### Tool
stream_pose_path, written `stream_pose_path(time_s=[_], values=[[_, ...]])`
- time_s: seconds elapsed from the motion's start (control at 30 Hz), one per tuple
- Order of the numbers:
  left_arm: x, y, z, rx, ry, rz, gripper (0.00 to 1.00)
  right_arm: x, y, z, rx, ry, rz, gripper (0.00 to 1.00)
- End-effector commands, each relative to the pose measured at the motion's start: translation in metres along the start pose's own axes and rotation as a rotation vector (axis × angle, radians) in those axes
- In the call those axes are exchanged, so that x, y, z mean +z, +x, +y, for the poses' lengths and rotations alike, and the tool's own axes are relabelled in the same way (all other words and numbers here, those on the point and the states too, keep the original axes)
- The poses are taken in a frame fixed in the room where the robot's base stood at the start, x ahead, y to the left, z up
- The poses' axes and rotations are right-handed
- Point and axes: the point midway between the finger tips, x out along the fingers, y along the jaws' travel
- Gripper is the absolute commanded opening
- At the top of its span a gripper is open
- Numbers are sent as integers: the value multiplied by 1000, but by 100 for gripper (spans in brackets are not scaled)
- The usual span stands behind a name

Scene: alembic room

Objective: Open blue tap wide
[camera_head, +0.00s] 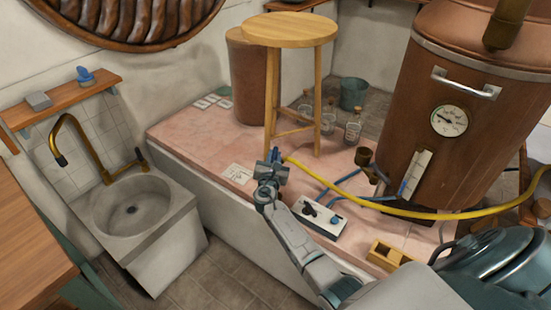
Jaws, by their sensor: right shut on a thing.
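A small blue knob (335,219) shows on a white panel (323,229) on the pink tiled platform, beside a black lever (309,210). I cannot tell whether it is the blue tap. My right gripper (275,155) is above the platform, beyond and left of the panel. My left gripper is not in view.
A wooden stool (290,31) stands behind the gripper. A large copper boiler (425,125) with a gauge stands at the right. Glass bottles (353,127) stand behind the stool. A stone sink (132,207) with a brass spout is at the left. Bare floor lies before the platform.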

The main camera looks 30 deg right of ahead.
Motion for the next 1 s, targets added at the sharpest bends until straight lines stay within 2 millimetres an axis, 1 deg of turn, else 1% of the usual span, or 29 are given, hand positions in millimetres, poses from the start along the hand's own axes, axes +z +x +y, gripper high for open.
stream_pose_path(time_s=[0.03,0.2,0.4,0.63,1.0], values=[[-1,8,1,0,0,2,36,-2,1,3,-38,7,-11,0],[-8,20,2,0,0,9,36,-2,2,4,-168,6,-38,0],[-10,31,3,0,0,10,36,-1,2,6,-279,4,-60,0],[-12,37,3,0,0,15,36,0,2,6,-348,2,-74,0],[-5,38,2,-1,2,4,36,2,2,7,-368,3,-77,0]])
